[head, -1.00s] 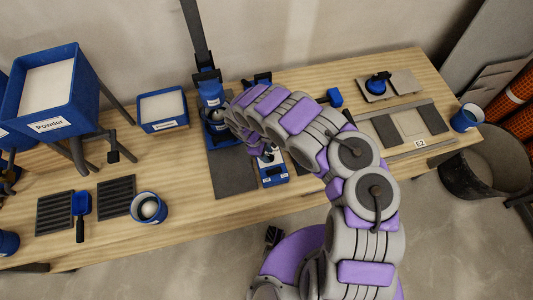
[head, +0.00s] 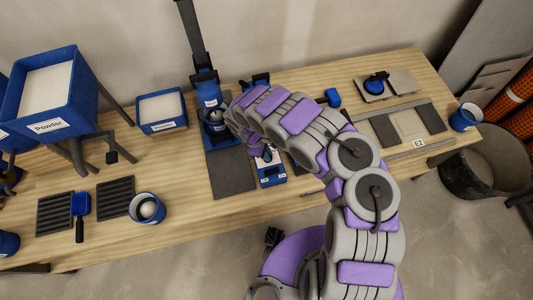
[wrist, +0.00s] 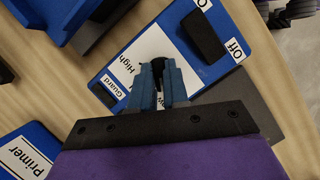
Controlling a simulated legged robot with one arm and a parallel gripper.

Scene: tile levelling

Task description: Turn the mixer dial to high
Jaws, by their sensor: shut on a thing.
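The mixer's control box (wrist: 205,62) is a blue box with a white face in the wrist view. Its labels include High, Guard and off. The word under my fingers is partly covered. My gripper (wrist: 158,72) has its blue fingers closed around a small black dial (wrist: 157,60), close to the High label. The fingers hide most of the dial, so its exact pointing is unclear. In the head view the control box (head: 271,178) lies on the table, right of the dark mat. The blue mixer (head: 209,92) stands behind it.
A black rocker-like block (wrist: 202,37) sits beside the dial near the off label. A blue Primer-labelled container (wrist: 28,150) is close at lower left in the wrist view. The Powder bin (head: 50,95) stands at left; a tile area (head: 410,125) is at right.

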